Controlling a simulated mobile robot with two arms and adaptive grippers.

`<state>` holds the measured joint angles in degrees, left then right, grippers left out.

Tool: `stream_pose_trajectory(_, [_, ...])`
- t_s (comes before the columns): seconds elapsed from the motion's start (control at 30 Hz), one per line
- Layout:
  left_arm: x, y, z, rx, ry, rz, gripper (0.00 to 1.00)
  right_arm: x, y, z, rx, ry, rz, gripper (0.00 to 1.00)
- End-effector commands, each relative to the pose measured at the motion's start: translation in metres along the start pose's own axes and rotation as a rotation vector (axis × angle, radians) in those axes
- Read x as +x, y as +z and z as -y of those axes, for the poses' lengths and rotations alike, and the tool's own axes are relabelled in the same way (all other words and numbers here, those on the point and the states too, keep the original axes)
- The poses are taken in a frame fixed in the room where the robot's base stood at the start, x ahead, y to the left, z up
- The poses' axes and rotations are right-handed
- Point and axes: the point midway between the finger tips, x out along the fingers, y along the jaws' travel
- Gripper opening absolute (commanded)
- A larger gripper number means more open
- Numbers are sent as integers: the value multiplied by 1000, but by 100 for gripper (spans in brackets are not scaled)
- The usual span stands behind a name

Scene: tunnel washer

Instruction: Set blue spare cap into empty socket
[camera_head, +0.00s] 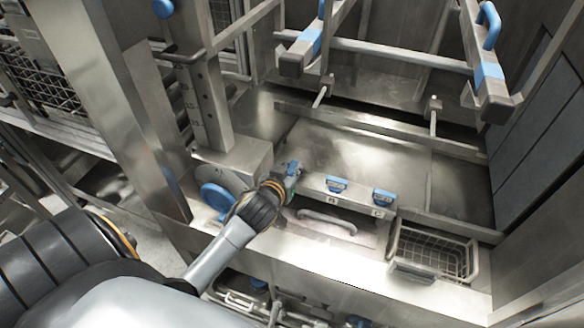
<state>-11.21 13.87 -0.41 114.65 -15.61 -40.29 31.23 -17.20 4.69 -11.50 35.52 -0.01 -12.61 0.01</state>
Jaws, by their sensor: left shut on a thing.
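My left gripper (291,176) is shut at the left end of a metal ledge. A small blue patch shows at its jaws, which fits the blue spare cap (293,168); the gripper hides most of it. Two blue caps sit on the ledge to the right, one (336,184) above the letter B and one (383,197) above the letter C. The empty socket is not visible; the gripper covers the ledge's left end. I cannot tell whether the held cap touches the ledge. My right gripper is not in view.
A wire basket (434,252) hangs at the right of the front panel. A metal handle (327,221) sits below the caps. A blue round knob (217,197) is left of my wrist. Blue-cornered frame bars (400,55) stand over the flat metal deck (350,155).

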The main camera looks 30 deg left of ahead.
Motion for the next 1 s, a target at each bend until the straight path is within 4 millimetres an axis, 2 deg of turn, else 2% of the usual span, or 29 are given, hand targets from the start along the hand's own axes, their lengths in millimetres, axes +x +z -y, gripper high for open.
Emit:
stream_pose_trajectory(0.1, [0, 2, 0, 0, 0, 5, 0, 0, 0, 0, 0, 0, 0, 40])
stream_pose_trajectory(0.13, [0, 2, 0, 0, 0, 6, 22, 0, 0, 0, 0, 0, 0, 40])
stream_pose_trajectory(0.23, [0, 2, 0, 0, 0, 6, 43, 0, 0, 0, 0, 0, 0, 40])
stream_pose_trajectory(0.53, [0, 2, 0, 0, 0, 4, 43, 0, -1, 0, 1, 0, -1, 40])
stream_pose_trajectory(0.67, [-8, 2, 0, 0, 0, 4, 43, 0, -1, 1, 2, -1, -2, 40])
stream_pose_trajectory(0.77, [-24, 2, 0, 0, 0, 4, 43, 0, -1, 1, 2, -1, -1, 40])
stream_pose_trajectory(1.0, [-76, 3, 0, -1, 0, 8, 43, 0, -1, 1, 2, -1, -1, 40])
